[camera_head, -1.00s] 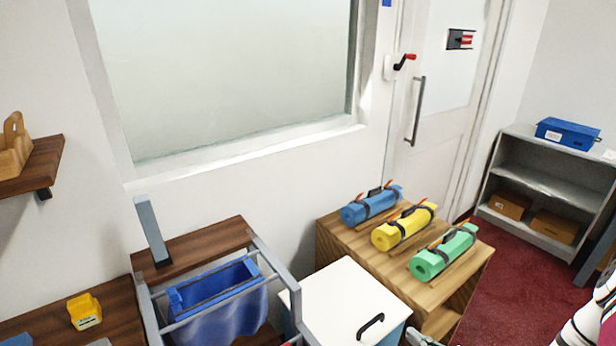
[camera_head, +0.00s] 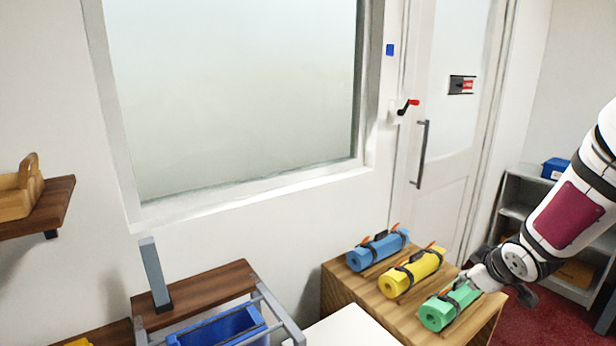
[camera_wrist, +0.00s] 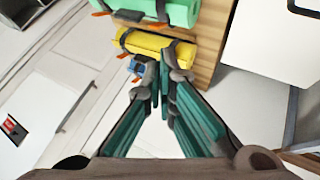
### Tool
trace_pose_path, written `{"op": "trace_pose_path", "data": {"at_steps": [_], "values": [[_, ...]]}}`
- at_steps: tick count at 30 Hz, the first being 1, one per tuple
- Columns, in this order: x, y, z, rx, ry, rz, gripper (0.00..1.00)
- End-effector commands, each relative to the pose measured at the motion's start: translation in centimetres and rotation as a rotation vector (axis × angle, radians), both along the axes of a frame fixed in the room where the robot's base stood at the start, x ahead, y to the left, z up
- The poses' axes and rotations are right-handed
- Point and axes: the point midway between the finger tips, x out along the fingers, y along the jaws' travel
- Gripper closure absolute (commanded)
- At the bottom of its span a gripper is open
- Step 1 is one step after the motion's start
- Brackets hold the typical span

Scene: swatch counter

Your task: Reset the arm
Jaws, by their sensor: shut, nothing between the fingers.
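My arm (camera_head: 565,215) reaches in from the right in the head view, its lower end close to the green roll (camera_head: 437,314). In the wrist view my gripper (camera_wrist: 162,78) is shut with nothing between its fingers. The blue roll (camera_head: 372,252), yellow roll (camera_head: 405,280) and green roll lie strapped in a row on the wooden stand. My fingers are not clear in the head view.
The wooden stand (camera_head: 335,290) is near a door with a long handle (camera_head: 422,155). A white-topped box (camera_head: 350,328) and a rack with a blue bin (camera_head: 225,328) stand left of it. A grey shelf (camera_head: 515,190) is behind my arm. A wall shelf (camera_head: 55,205) juts out at left.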

Motion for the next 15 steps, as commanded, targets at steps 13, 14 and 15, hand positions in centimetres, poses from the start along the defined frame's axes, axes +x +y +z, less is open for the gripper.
{"op": "trace_pose_path", "data": {"at_steps": [13, 14, 15], "values": [[-11.1, 6.7, 12.9, 0.086, 0.045, -0.321, 1.00], [-12.1, 7.3, 13.5, 0.101, 0.049, -0.338, 1.00], [-13.5, 8.2, 14.0, 0.125, 0.058, -0.358, 1.00]]}}
